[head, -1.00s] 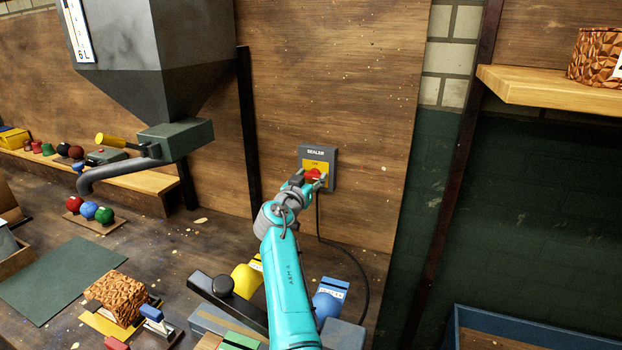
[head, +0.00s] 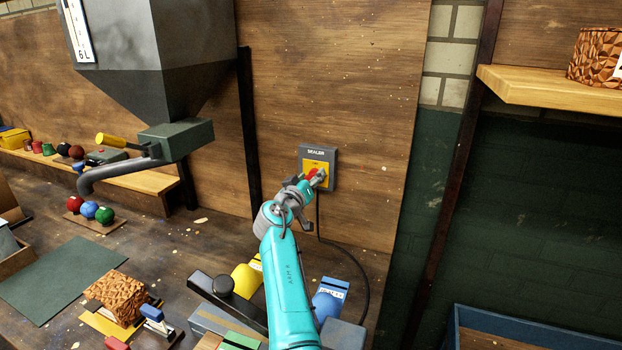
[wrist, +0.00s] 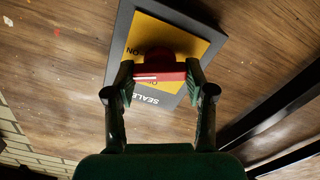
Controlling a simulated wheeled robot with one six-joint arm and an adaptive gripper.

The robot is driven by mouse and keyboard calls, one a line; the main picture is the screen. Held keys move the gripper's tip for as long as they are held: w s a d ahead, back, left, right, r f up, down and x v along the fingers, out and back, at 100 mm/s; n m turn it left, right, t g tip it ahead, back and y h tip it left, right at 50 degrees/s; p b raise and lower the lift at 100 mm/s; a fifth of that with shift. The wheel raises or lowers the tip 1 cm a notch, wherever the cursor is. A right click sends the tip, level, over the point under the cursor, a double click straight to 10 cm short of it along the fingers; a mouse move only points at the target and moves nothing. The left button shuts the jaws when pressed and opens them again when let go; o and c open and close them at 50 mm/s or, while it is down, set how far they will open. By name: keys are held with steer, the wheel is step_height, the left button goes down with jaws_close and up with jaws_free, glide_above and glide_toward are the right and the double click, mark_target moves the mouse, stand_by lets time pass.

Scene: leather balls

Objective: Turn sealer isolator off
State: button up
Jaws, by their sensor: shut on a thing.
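The sealer isolator (head: 318,155) is a grey box with a yellow plate, marked SEALER, on the wooden wall panel. Its red knob (head: 312,174) is partly hidden by my gripper (head: 316,179) in the head view. In the wrist view the isolator (wrist: 137,37) appears tilted, and its red handle (wrist: 160,76), with a white line, lies between my fingertips (wrist: 159,75). My gripper is shut on the red handle, one finger at each end. Part of the lettering on the yellow plate is hidden by the handle.
A black cable (head: 352,257) hangs from the isolator to the bench. A grey hopper (head: 150,50) with a pipe stands to the left. Yellow (head: 247,279) and blue (head: 329,298) items lie on the bench near my arm. A wooden shelf (head: 545,90) is at right.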

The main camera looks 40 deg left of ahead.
steer(key=n, duration=1.2)
steer(key=shift+a+f+n, duration=0.1)
steer(key=shift+f+n, duration=0.05)
steer(key=shift+n, duration=0.25)
stand_by(0.3)
steer(key=o, duration=1.2)
steer(key=shift+c, duration=0.2)
steer(key=shift+s, duration=0.15)
steer(key=v, duration=1.1)
steer(key=shift+s, duration=0.4)
steer(key=shift+f, duration=0.1)
